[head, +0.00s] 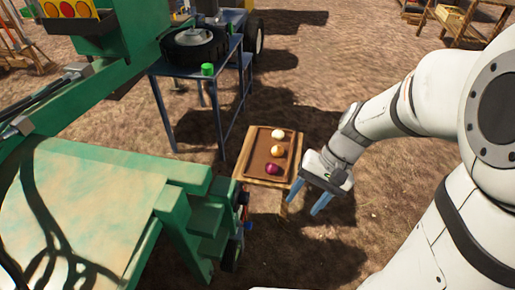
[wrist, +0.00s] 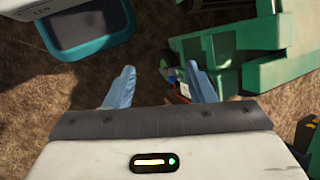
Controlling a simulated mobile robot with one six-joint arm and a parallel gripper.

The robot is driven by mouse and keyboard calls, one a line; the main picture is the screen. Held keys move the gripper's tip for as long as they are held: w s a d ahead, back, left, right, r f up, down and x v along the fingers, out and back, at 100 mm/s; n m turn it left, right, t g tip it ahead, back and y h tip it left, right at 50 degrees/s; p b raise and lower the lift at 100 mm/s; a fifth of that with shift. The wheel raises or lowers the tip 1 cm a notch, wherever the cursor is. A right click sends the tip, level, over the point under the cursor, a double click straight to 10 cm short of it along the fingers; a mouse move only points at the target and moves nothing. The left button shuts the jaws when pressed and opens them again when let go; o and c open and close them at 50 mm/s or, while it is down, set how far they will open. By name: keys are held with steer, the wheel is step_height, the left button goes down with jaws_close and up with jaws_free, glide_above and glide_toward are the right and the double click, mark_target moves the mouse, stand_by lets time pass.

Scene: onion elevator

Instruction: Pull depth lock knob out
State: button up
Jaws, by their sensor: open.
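My gripper (head: 302,198) is open and empty, its two blue fingers apart and pointing down, to the right of the green machine (head: 187,222). In the wrist view my gripper (wrist: 160,78) also has nothing between its fingers except ground and the machine's edge. Small fittings sit on the machine's right end in the head view, among them a dark red one (head: 243,198) and a blue one (head: 248,225). In the wrist view a red part (wrist: 183,91) shows beside the right finger. I cannot tell which of these small parts is the depth lock knob.
A wooden stand with a tray (head: 249,163) holding white, yellow and purple onions is close to my gripper. A blue table (head: 167,117) stands behind. Dry ground (head: 385,215) to the right is free. A teal-framed dark bin (wrist: 88,24) shows upper left in the wrist view.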

steer(key=w+a+f+m+g+y+b, duration=0.1)
steer(key=w+a+f+y+b, duration=0.15)
steer(key=f, duration=0.35)
steer(key=w+a+f+m+g+y+b, duration=0.1)
steer(key=a+f+m+y+b, duration=0.15)
steer(key=f, duration=0.35)
steer(key=m+t+y+b, duration=0.8)
steer(key=m+b, duration=0.2)
steer(key=b, duration=0.5)
glide_toward(250, 226)
steer(key=w+a+f, duration=0.1)
steer(key=w+a, duration=0.1)
steer(key=a, duration=0.3)
steer(key=a+b, duration=0.1)
steer(key=a, duration=0.4)
steer(key=shift+w+a+f, duration=0.1)
steer(key=shift+w, duration=0.15)
steer(key=shift+c, duration=0.3)
jaws_close()
